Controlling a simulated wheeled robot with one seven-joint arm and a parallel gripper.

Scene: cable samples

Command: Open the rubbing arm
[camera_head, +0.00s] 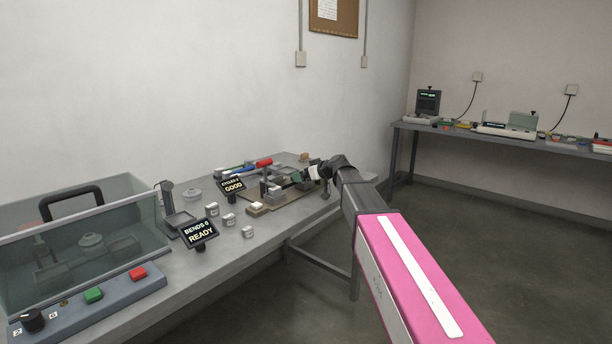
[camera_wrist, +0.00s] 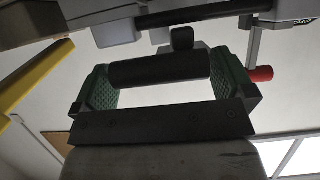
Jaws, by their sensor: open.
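My gripper (camera_head: 313,173) is at the far end of the bench, beside a small device on a brown base plate (camera_head: 295,187). In the wrist view my gripper (camera_wrist: 164,75) is open, with green ribbed pads on either side. A black cylinder (camera_wrist: 158,69) shows between the pads, spanning most of the gap; I cannot tell whether it touches them. A short dark knob (camera_wrist: 182,38) shows just beyond it. The cylinder may be a grip of the rubbing arm, but the arm is not clearly distinguishable. My gripper and wrist hide part of the device in the head view.
A GOOD display (camera_head: 232,185) and a READY display (camera_head: 199,233) stand on the bench, with several small metal containers nearby. A red-handled tool (camera_head: 263,162) lies behind the device. A clear-covered box (camera_head: 85,240) fills the near left. The floor at right is open.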

